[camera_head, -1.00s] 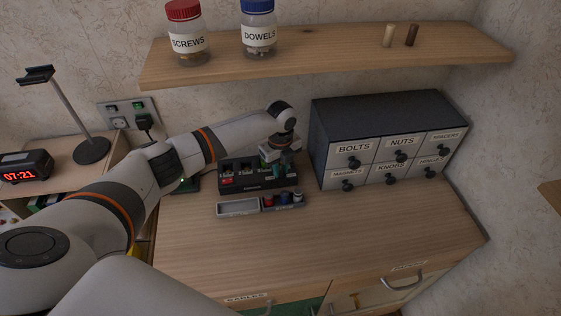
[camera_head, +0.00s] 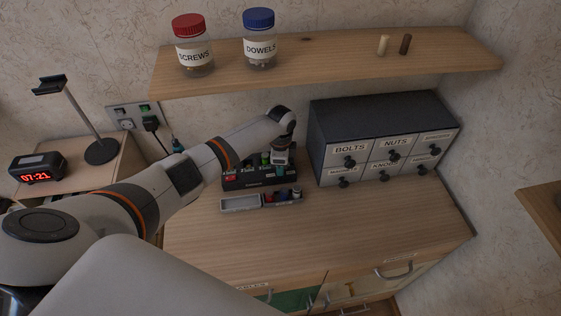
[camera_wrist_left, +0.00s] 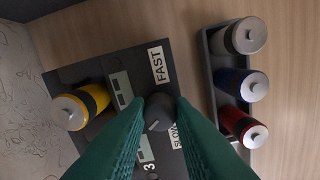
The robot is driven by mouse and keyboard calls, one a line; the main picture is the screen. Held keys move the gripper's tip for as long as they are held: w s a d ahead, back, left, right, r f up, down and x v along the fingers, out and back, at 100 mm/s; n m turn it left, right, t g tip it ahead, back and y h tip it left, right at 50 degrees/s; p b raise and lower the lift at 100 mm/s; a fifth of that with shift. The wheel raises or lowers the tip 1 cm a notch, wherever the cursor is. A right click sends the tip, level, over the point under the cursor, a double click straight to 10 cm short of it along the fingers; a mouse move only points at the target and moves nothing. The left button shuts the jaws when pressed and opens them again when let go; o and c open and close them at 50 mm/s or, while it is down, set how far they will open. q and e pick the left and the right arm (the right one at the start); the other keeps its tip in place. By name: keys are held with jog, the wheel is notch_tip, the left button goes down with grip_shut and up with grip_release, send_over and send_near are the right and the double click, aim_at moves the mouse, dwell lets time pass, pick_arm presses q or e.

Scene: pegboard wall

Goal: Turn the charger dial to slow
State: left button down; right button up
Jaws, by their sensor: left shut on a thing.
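The dark battery charger (camera_head: 255,183) stands on the bench below the shelf, partly hidden by my left arm. In the left wrist view its FAST label (camera_wrist_left: 158,64) and SLOW label (camera_wrist_left: 176,137) flank the round dark dial (camera_wrist_left: 160,103). A pale mark shows on the dial near my fingertips; which label it points to is hard to tell. My left gripper (camera_wrist_left: 158,116), with green fingers, is shut on the dial. In the head view the left gripper (camera_head: 280,166) is over the charger's right end. My right gripper is not in view.
A yellow battery (camera_wrist_left: 82,105) sits at the charger. A grey tray (camera_head: 240,203) with several batteries lies just in front. A labelled drawer cabinet (camera_head: 322,150) stands close on the right. The shelf (camera_head: 330,62) with jars is above. The front bench top is clear.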

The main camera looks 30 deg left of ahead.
pick_arm(q)
jog(key=shift+a+r+n+p, duration=0.1)
jog(key=shift+n+p, duration=0.4)
jog(key=shift+n, duration=0.8)
jog(key=c, duration=1.3)
grip_release()
jog(key=shift+o, duration=0.2)
notch_tip(320, 180, up, 7)
jog(key=shift+r+b, duration=0.2)
jog(key=shift+b, duration=0.5)
jog(key=shift+f, duration=0.1)
